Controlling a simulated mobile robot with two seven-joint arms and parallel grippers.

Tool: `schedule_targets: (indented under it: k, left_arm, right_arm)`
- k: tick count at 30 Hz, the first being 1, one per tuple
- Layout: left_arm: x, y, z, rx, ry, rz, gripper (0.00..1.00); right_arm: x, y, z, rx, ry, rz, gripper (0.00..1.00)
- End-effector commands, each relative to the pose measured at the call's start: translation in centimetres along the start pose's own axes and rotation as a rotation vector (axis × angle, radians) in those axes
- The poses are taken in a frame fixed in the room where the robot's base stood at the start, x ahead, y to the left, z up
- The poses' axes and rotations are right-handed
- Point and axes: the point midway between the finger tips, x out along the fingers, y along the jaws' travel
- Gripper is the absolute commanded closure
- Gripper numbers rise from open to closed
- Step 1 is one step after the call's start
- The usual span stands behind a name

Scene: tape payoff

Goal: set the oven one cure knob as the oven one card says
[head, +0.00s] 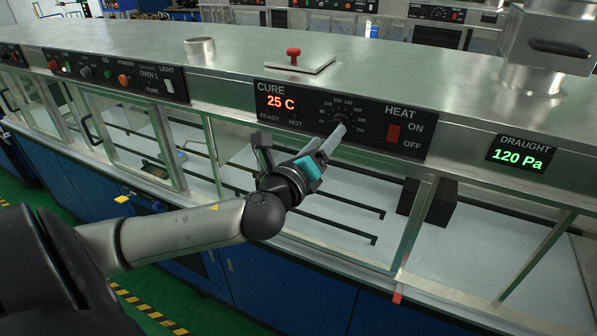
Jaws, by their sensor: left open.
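The cure panel (300,117) on the bench hood's front reads 25 C in red, with READY and HOT marks under it. The cure knob (341,119) sits on its numbered dial, partly hidden by my left gripper's fingertips. My left gripper (331,141) is open, with its grey fingertips at the knob's lower edge; I cannot tell whether they touch it. The knob's pointer setting cannot be read. I can make out no oven one card. My right gripper is not in view.
The red heat switch (394,133) is close right of the knob. A draught display (520,155) reads 120 Pa. A red button on a plate (293,57) stands on the steel top. Glass-fronted chambers lie below the panel, with a dark block (428,202) inside.

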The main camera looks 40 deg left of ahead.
Motion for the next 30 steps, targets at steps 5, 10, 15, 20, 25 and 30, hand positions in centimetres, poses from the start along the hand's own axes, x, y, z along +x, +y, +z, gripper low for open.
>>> schedule_targets:
  k: [5,10,15,20,25,30]
  left_arm:
    - [-2.4,0.1,-0.2,0.0,0.003,0.001,0.33]
    - [-4.4,0.1,-0.1,0.001,0.003,0.001,0.33]
    - [-6.3,0.1,-0.1,-0.001,0.003,0.001,0.33]
    - [-8.0,0.1,-0.1,-0.002,0.003,0.001,0.33]
    - [-9.5,-0.1,0.2,-0.005,0.001,0.005,0.33]
    - [-10.6,-0.1,0.2,-0.002,0.0,0.002,0.33]
  right_arm:
    - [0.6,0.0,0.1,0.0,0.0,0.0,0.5]
    - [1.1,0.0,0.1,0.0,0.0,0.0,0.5]
    - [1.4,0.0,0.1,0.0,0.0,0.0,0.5]
    - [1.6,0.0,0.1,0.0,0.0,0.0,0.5]
    - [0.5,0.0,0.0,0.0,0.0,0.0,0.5]
    - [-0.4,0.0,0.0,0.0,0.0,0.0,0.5]
